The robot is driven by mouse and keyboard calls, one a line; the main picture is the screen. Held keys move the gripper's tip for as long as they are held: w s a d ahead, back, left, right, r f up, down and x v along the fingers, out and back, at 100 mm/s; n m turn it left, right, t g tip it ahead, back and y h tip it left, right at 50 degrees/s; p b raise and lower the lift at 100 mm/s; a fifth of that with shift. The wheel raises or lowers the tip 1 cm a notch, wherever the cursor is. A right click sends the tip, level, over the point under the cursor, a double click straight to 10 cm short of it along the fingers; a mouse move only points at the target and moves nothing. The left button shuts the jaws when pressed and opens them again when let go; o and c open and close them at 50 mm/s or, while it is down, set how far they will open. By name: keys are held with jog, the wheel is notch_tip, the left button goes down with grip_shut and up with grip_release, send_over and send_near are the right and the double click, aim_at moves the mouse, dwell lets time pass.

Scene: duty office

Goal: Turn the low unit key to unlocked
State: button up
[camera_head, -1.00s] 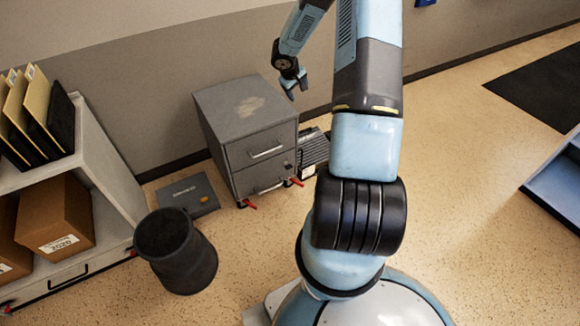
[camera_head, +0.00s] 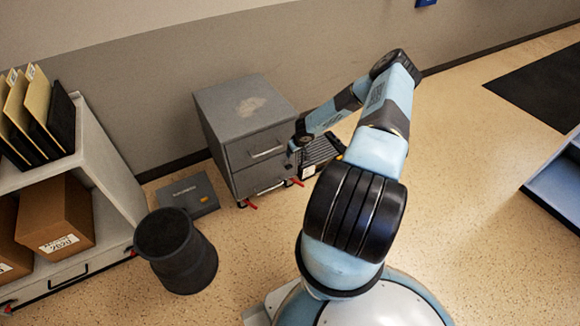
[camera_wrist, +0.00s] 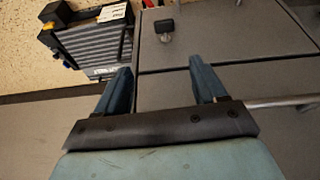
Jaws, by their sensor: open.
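The low unit is a grey two-drawer cabinet (camera_head: 247,104) against the wall, with a bar handle on each drawer. In the wrist view its front (camera_wrist: 235,35) fills the upper right. A small key with a black head (camera_wrist: 164,26) stands out of a round lock on that front, beyond my fingertips. I cannot tell its turn position. My gripper (camera_wrist: 160,68) is open and empty, its blue fingers apart and pointing toward the front, with the key roughly in line with the gap. In the head view my gripper (camera_head: 292,158) is at the cabinet's right front edge and hides the lock.
A black ribbed device (camera_head: 322,150) stands right of the cabinet; it also shows in the wrist view (camera_wrist: 90,42). A flat grey box (camera_head: 188,195) lies left of it. A black bin (camera_head: 176,250) and a shelf (camera_head: 108,165) are further left.

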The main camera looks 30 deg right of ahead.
aim_at(289, 167)
jog(key=x, duration=1)
jog(key=a+x, duration=0.1)
jog(key=x, duration=0.4)
jog(key=shift+s+f, duration=0.25)
jog(key=shift+f, duration=0.2)
jog(key=c, duration=1.1)
jog(key=shift+o, duration=0.2)
